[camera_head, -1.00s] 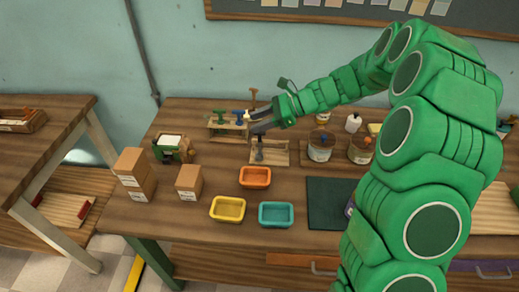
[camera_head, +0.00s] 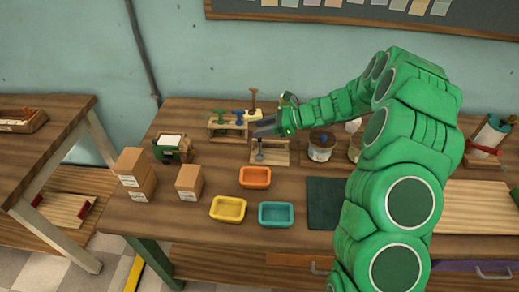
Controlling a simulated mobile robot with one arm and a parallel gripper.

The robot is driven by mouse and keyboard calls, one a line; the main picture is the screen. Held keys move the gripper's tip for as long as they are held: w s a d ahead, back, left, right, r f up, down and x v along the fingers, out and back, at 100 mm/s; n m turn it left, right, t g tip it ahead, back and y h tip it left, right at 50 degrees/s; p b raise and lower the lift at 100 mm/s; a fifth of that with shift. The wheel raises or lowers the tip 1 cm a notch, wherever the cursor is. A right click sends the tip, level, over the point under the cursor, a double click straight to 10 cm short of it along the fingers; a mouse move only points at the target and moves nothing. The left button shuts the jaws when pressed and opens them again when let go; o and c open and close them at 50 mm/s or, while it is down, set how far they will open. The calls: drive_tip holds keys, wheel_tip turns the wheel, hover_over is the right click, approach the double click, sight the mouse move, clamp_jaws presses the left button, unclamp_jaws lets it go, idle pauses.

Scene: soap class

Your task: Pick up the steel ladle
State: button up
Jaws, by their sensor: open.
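A small grey utensil, which looks like the steel ladle (camera_head: 259,155), stands at a light wooden holder (camera_head: 281,157) near the back middle of the table. Its grey round lower end shows; its upper part is partly hidden by my gripper. My green arm reaches in from the right, and my gripper (camera_head: 258,128) is open just above the holder, its grey fingers pointing left. I cannot tell whether the fingers touch the ladle.
A wooden rack (camera_head: 226,134) with green and blue-handled tools stands close behind and left. A glass jar (camera_head: 320,147) is to the right. Orange (camera_head: 255,185), yellow (camera_head: 228,217) and teal (camera_head: 276,224) trays lie in front. Cardboard boxes (camera_head: 189,190) stand at left.

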drive_tip(key=shift+f, duration=0.4)
wheel_tip(320, 180, down, 2)
drive_tip(key=shift+f, duration=0.1)
drive_tip(key=shift+x, duration=1.1)
drive_tip(key=shift+a+f, duration=0.15)
drive_tip(key=shift+a, duration=0.25)
clamp_jaws()
